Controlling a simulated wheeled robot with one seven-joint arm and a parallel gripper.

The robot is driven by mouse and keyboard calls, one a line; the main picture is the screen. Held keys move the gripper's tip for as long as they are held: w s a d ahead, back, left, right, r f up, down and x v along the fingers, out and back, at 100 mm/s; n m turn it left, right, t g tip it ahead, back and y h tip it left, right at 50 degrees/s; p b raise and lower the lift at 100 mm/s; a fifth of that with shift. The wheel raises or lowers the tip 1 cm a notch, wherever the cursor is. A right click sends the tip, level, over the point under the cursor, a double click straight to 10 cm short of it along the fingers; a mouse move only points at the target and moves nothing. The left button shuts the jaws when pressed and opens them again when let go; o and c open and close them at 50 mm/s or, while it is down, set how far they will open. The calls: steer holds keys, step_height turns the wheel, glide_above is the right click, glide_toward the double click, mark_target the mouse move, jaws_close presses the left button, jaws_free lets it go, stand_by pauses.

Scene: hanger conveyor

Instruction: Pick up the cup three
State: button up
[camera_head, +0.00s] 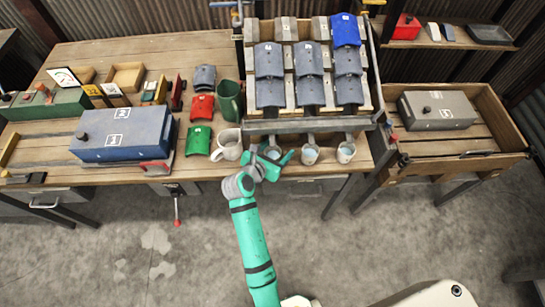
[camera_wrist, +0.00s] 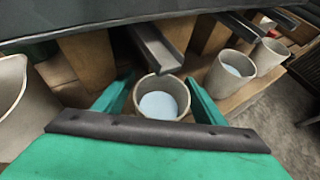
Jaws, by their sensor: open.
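Three small beige cups with pale blue insides stand in a row under the rack at the table's front edge. The left cup (camera_head: 272,152) is partly hidden by my gripper (camera_head: 273,160); the middle cup (camera_head: 310,154) and right cup (camera_head: 346,152) are clear of it. No number shows on them, so I cannot tell which is cup three. In the wrist view, the near cup (camera_wrist: 161,98) stands upright between my open green fingers (camera_wrist: 162,95). I cannot tell whether they touch it. The other two cups (camera_wrist: 230,73) (camera_wrist: 270,57) are to the right.
A sloped rack (camera_head: 289,100) with blue and grey curved pieces rises behind the cups; its dark bar (camera_wrist: 150,22) hangs close above. A blue box (camera_head: 125,134) is further left.

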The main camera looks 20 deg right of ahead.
steer(key=c, duration=1.1)
steer(key=shift+r, duration=0.15)
